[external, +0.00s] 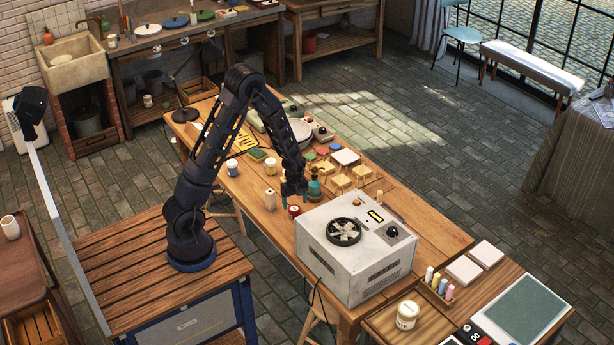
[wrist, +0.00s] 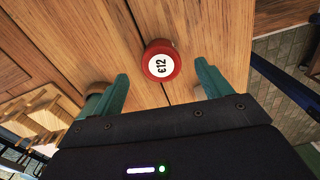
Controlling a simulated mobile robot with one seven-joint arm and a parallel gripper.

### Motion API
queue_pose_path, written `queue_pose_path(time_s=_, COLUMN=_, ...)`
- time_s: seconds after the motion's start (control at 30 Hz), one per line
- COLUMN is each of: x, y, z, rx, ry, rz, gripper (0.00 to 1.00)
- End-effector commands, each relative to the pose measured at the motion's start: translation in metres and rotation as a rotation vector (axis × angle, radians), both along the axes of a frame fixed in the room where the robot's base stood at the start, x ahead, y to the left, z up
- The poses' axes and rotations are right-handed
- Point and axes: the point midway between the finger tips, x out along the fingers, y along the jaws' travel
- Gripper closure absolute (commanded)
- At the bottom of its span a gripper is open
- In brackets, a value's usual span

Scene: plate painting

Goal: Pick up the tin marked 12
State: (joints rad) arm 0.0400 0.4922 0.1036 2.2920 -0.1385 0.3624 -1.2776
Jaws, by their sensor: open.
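The tin (wrist: 160,62) is red with a round white label on top that reads 12, with a small mark before it. It stands upright on the wooden table, and in the external view the red tin (external: 294,211) is just left of the white machine. My gripper (wrist: 164,80) has its two teal fingers spread apart, with nothing between them. In the wrist view the tin lies just ahead of the gap between the fingertips, apart from both. In the external view my gripper (external: 297,191) points down, close above the tin.
A white boxy machine (external: 340,268) with a fan stands right of the tin. A wooden cylinder (external: 270,199) stands to its left. Several pale wood blocks (external: 340,183) lie behind. White tins (external: 232,167) stand farther left.

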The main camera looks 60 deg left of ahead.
Motion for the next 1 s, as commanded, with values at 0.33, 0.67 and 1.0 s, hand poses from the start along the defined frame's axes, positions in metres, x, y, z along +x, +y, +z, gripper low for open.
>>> queue_pose_path(time_s=0.33, x=-0.001, y=0.005, z=-0.038, rx=0.0, ry=0.004, rz=0.001, gripper=0.23)
queue_pose_path(time_s=0.67, x=-0.001, y=0.005, z=-0.051, rx=0.0, ry=0.001, rz=0.001, gripper=0.23)
queue_pose_path(time_s=1.0, x=-0.001, y=0.004, z=-0.051, rx=0.0, ry=0.001, rz=0.0, gripper=0.66)
